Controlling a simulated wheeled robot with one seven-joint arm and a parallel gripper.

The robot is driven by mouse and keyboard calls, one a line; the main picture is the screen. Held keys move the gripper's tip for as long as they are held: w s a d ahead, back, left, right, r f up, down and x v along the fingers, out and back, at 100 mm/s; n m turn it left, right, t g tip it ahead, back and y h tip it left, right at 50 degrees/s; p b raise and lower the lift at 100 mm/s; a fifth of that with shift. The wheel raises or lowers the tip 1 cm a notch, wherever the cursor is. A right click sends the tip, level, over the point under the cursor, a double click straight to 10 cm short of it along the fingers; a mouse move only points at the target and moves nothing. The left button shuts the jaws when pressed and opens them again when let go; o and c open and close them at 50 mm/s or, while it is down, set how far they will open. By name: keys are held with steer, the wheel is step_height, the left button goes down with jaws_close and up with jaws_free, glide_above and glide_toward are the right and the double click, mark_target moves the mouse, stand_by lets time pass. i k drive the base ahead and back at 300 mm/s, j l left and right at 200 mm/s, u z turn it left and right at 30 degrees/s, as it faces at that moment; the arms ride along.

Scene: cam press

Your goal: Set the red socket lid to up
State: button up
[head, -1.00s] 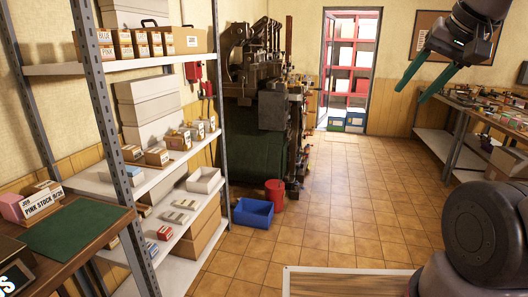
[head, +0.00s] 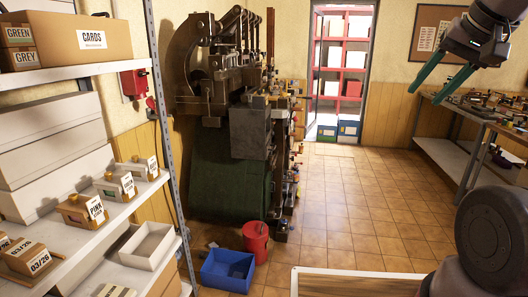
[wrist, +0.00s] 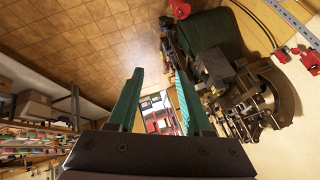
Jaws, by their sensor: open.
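A red wall box (head: 134,84), which looks like the socket, is fixed to the wall behind the shelf on the left in the head view. A smaller red part (head: 151,104) sits just right of it and below. The pose of the lid is too small to tell. Red wall fittings also show at the right edge of the wrist view (wrist: 311,61). My gripper (head: 430,88) is open and empty at the upper right of the head view, far from the red box. Its green fingers stand apart in the wrist view (wrist: 160,74).
A metal shelf (head: 160,100) with boxes stands at the left, partly in front of the wall. A large dark press (head: 235,110) is right of the red box. A blue bin (head: 226,270) and red bucket (head: 255,242) stand on the floor. The tiled floor (head: 355,210) at centre is clear.

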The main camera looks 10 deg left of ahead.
mark_target(150, 102)
steer(key=i+u, duration=0.35)
steer(key=i+l+u, duration=0.15)
steer(key=i+u, duration=0.2)
steer(key=i+l+u, duration=0.35)
steer(key=i+j+u, duration=0.1)
steer(key=i+u, duration=0.2)
steer(key=i, duration=0.2)
steer(key=i+u, duration=0.3)
steer(key=i, duration=0.2)
